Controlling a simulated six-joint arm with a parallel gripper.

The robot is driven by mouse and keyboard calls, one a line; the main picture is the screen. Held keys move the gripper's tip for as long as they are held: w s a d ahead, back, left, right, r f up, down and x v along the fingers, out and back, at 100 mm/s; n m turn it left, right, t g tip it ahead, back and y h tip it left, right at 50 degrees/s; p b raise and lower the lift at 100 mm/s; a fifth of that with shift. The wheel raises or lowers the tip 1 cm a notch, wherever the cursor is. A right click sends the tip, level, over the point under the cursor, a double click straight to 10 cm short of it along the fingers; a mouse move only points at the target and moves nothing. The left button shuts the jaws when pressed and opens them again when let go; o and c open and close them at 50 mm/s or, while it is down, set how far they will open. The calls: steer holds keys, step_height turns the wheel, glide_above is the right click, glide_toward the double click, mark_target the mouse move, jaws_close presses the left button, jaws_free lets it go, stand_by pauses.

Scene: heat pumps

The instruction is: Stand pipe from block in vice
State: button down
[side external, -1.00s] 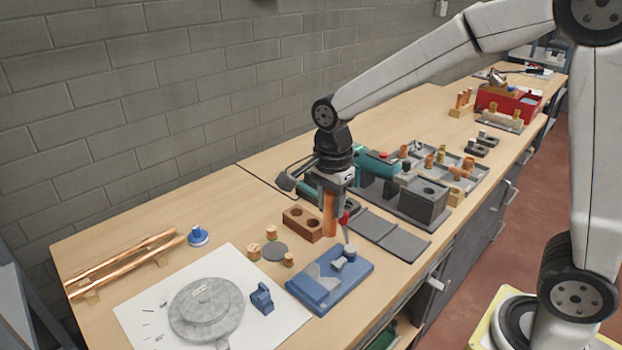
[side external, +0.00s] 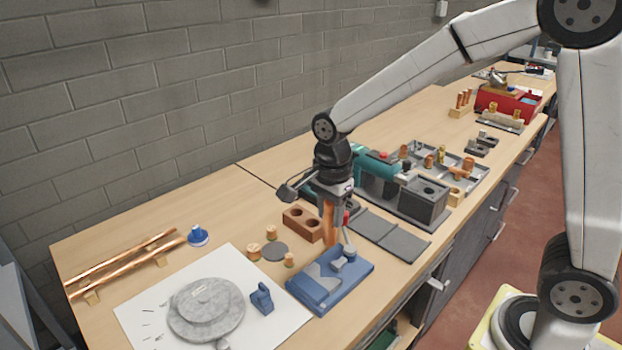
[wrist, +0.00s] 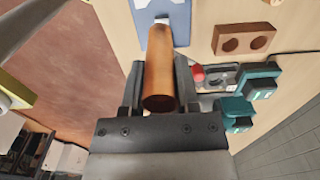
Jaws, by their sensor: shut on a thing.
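My gripper (side external: 334,197) is shut on a copper pipe (side external: 330,222), which hangs close to upright below it. In the wrist view the pipe (wrist: 160,70) sits between the two fingers (wrist: 160,88), its open end facing the camera. The blue vice (side external: 328,282) lies on the bench just below and in front of the pipe; part of it also shows in the wrist view (wrist: 178,22). The pipe's lower end appears just behind the vice's jaws; I cannot tell whether it touches. The brown block (side external: 302,224) with two holes stands beside the pipe, both holes empty.
Grey mats (side external: 400,240) lie right of the vice. Copper pipes (side external: 125,265) rest on supports at the left. A round grey part (side external: 206,305) stands on white paper. A grey tray with fittings (side external: 455,165) is at the back right.

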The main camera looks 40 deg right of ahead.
mark_target(330, 233)
steer(key=shift+f, duration=2.6)
steer(key=shift+f, duration=2.6)
stand_by(0.6)
steer(key=shift+c, duration=1.3)
jaws_free()
steer(key=shift+r, duration=0.1)
steer(key=shift+r, duration=3.85)
